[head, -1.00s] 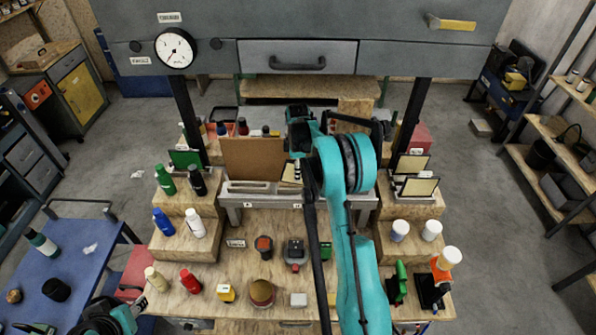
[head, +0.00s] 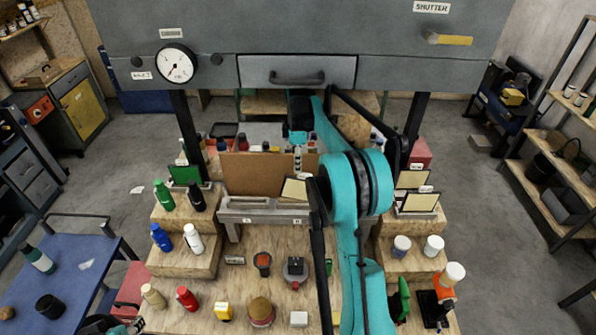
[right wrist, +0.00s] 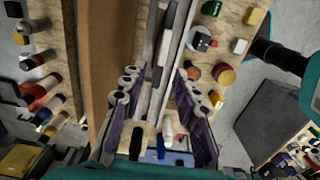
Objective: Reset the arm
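My teal right arm rises from the bottom middle of the head view and bends over the workbench. My right gripper (head: 298,160) hangs near the brown board, small and partly hidden. In the right wrist view its two fingers stand apart with nothing seen held between them, so the right gripper (right wrist: 160,90) is open. A grey slotted rack (right wrist: 160,60) lies beyond the fingers; whether they touch it I cannot tell. Only a sliver of my left arm shows at the bottom left edge of the head view; its fingers cannot be made out.
The brown board (head: 255,172) stands behind the grey rack (head: 262,213). A grey overhead cabinet with a drawer (head: 297,72) and gauge (head: 176,64) spans above. Bottles such as the green one (head: 163,195) stand on wooden steps. A blue table (head: 60,265) is at left.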

